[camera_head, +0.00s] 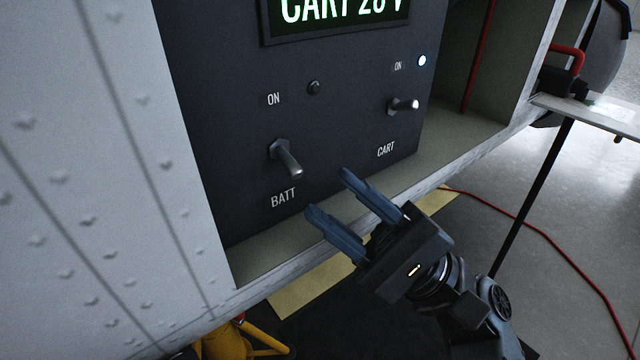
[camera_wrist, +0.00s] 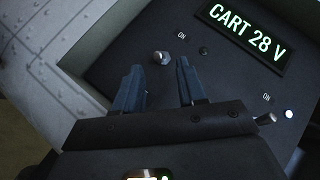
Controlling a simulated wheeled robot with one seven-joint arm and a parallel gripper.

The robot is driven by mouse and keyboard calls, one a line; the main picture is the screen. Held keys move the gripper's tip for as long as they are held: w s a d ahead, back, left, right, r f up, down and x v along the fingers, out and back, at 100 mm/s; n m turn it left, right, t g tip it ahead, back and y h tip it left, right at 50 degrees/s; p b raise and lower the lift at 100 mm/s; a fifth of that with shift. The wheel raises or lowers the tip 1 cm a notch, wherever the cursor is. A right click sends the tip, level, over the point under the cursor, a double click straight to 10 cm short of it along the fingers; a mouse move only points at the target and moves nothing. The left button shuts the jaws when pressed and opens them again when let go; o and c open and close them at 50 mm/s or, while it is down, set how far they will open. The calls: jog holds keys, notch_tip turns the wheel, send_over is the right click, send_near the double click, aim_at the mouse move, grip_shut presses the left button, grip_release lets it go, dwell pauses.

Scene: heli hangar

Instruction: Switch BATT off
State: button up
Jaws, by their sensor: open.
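The BATT switch (camera_head: 288,159) is a metal toggle on the dark panel, with ON printed above it and BATT below. Its lever sticks out and slants downward, away from ON, in the head view. The small BATT lamp (camera_head: 314,87) is dark. In the wrist view the BATT toggle (camera_wrist: 162,58) shows just beyond the gap between my fingertips. My gripper (camera_head: 329,194) is open and empty, below and to the right of the BATT lever, apart from it in the head view. Its two blue fingers also show in the wrist view (camera_wrist: 160,68).
The CART toggle (camera_head: 404,105) is to the right, its lever pointing more level, beside a lit white lamp (camera_head: 422,61). A display (camera_head: 340,12) reads CART 28 V. A ledge (camera_head: 262,262) runs below the panel; a riveted wall (camera_head: 90,180) stands left.

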jog(key=shift+v, duration=1.9)
jog(key=shift+f, duration=0.1)
